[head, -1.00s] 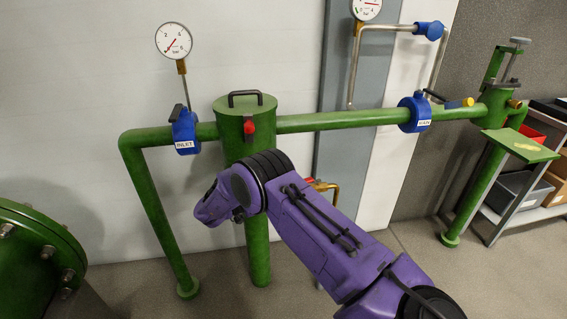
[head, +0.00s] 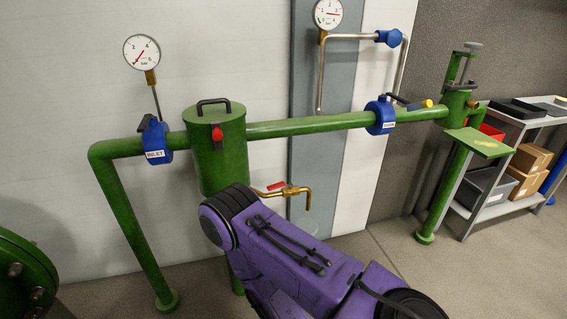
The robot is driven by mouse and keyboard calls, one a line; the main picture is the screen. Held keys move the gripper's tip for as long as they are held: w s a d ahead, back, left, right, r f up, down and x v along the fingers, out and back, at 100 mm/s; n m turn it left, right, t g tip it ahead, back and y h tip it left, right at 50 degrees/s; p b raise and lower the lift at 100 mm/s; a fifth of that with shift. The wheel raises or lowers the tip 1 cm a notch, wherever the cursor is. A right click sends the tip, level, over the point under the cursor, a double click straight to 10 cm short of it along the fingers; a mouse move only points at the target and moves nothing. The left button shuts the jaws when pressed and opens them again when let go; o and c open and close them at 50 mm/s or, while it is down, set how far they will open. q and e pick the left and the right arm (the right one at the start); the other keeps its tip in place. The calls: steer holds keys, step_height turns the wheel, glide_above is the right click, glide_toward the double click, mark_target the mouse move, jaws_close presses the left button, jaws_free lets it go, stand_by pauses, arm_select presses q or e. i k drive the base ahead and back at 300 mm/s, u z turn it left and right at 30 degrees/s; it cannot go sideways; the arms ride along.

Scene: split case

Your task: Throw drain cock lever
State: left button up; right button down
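The drain cock is a brass valve with a bent brass outlet pipe (head: 306,196) on the right side of the green strainer pot (head: 220,160). Its short red lever (head: 277,186) lies roughly level over the brass body. My purple arm comes in from the lower right and stands in front of the pot's lower part, below the drain cock. Its gripper is not visible, hidden behind the arm or out of the picture. My other gripper is not in view.
A blue inlet valve (head: 156,143) and a second blue valve (head: 381,115) sit on the green pipe. Two gauges stand above, the left one (head: 142,52) and the right one (head: 328,14). A shelf cart (head: 500,205) with boxes stands at the right. Floor right of my arm is clear.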

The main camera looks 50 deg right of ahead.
mark_target(276, 185)
steer(key=k, duration=1.15)
steer(key=z, duration=0.95)
steer(key=i, duration=1.25)
steer(key=u, duration=0.25)
